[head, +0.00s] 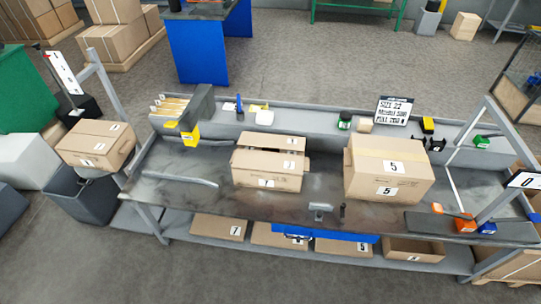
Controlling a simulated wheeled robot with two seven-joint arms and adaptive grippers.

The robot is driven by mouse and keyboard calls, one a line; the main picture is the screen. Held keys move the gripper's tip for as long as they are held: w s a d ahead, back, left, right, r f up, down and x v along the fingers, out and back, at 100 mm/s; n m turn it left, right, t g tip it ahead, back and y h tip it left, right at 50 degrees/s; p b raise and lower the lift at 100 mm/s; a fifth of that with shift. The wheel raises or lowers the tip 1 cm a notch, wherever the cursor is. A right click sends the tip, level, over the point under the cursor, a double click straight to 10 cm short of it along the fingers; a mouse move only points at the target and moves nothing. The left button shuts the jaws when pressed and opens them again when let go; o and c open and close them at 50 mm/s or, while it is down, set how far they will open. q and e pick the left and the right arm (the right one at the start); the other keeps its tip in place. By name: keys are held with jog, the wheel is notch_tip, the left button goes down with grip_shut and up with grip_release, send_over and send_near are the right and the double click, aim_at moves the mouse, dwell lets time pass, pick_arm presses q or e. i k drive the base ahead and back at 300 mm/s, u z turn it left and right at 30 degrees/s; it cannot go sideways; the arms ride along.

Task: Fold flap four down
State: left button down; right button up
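The carton in the middle of the bench (268,180) has a label on its front that looks like a 1. Its top (262,160) carries another small label, and a raised panel with a label (275,143) stands along its back edge. These small labels are too blurred to read for sure, so I cannot tell which flap is four. A larger carton (385,187) to its right is closed, with a 5 on the top and front. Neither of my grippers shows in the head view.
The dark bench top (220,200) is mostly clear left of the middle carton. A labelled carton (95,146) sits off the bench's left end. Small tools, a sign (394,110) and a grey ledge line the back. Several cartons (218,228) lie on the lower shelf.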

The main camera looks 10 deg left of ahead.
aim_at(247, 138)
jog(key=z, duration=0.45)
jog(key=i, duration=1.05)
jog(key=u, duration=0.55)
